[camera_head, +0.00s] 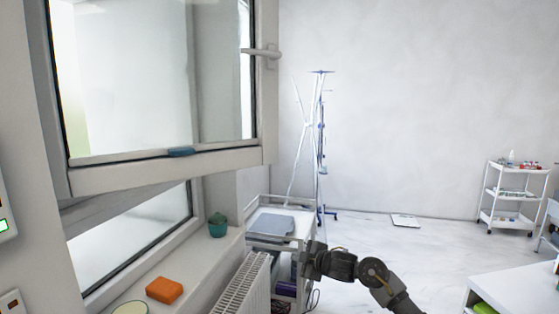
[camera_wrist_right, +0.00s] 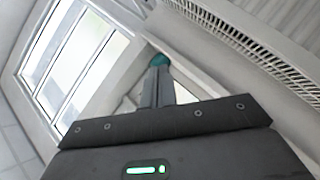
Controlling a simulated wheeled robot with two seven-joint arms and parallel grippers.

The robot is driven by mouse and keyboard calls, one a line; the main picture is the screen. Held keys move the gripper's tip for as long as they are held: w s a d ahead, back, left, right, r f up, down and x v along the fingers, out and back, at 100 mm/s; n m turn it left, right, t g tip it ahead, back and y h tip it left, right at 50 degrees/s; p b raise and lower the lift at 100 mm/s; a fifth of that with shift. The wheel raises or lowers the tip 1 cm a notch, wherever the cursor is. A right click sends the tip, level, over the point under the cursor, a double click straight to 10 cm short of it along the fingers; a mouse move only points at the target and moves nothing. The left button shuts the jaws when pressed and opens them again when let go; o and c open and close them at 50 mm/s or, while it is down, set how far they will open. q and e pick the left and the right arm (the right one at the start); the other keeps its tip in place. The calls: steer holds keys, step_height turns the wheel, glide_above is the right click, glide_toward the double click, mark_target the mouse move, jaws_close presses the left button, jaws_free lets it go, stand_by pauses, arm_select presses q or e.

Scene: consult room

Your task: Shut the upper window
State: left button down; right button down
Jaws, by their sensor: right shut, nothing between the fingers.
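The upper window (camera_head: 170,174) is a white-framed sash at the upper left of the head view. It stands open, swung into the room, with its bottom rail angled out over the lower pane. Its white handle (camera_head: 262,52) is on the right-hand stile and lies about level. My right gripper (camera_head: 308,262) is low in the head view, below and to the right of the sash and apart from it. Its fingers (camera_wrist_right: 158,68) are shut and empty in the right wrist view. Window panes (camera_wrist_right: 75,55) show at the left there. My left gripper is not in view.
On the sill are a teal pot (camera_head: 217,226), an orange block (camera_head: 164,290) and a pale round item (camera_head: 131,307). A radiator (camera_head: 243,289) is below. A cart (camera_head: 282,213) and a drip stand (camera_head: 319,150) stand behind.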

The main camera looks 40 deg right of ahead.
step_height(320, 180, up, 19)
steer(key=s+a+n+t, duration=0.1)
steer(key=s+n+t, duration=0.1)
steer(key=s+n, duration=0.1)
steer(key=n+t+p, duration=0.2)
steer(key=n, duration=0.1)
glide_toward(274, 162)
steer(key=w+p, duration=0.3)
steer(key=w, duration=0.2)
steer(key=shift+w, duration=0.25)
steer(key=shift+w+d+f+n+p, duration=0.1)
steer(key=shift+w+n+p, duration=0.1)
steer(key=shift+w, duration=0.15)
steer(key=shift+w+f+n+p, duration=0.1)
steer(key=shift+w+p, duration=0.1)
steer(key=shift+w, duration=0.15)
